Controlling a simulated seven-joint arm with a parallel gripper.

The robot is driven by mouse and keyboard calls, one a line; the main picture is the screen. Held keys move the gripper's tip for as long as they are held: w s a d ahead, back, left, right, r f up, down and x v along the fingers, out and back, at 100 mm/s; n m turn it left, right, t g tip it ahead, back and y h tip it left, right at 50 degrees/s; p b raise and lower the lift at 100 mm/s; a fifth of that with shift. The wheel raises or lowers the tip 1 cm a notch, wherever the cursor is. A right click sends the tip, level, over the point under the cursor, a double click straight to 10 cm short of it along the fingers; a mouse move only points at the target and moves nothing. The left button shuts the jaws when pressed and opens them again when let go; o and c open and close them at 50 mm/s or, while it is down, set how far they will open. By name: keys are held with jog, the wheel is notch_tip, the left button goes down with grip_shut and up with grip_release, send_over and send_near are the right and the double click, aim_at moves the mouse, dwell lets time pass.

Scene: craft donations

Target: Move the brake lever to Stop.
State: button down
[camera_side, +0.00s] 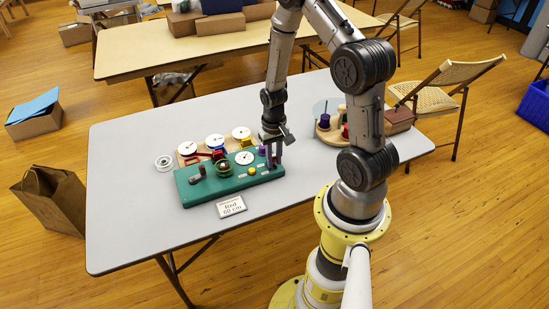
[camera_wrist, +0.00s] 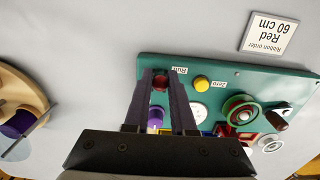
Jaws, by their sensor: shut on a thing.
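A green panel (camera_side: 210,190) lies on the grey table, and it also fills much of the wrist view (camera_wrist: 222,72). The brake lever's dark red knob (camera_wrist: 160,82) stands at the panel's end, beside a small label reading "Run" (camera_wrist: 180,70). My gripper (camera_wrist: 163,76) is shut on this knob, with one dark finger on each side. In the side view my gripper (camera_side: 272,162) reaches down at the panel's right end and hides the lever there. A Stop label is not visible; the fingers cover part of that area.
The panel carries a yellow button (camera_wrist: 202,83), a green wheel (camera_wrist: 240,108) and a white dial (camera_side: 244,157). White-topped spools (camera_side: 214,140) stand behind. A "Red 60 cm" card (camera_side: 231,206) lies in front. A round wooden stand (camera_wrist: 20,105) is beside the panel. The table's left end is clear.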

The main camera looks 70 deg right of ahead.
jog(key=shift+w+d+r, duration=0.3)
jog(key=shift+w+d, duration=0.3)
jog(key=shift+w, duration=0.1)
jog(key=shift+w+d, duration=0.5)
jog(key=shift+d, duration=0.1)
jog(key=shift+w+d+f, duration=0.1)
jog(key=shift+w+d, duration=0.35)
jog(key=c, duration=1.2)
grip_release()
jog(key=shift+c, duration=0.2)
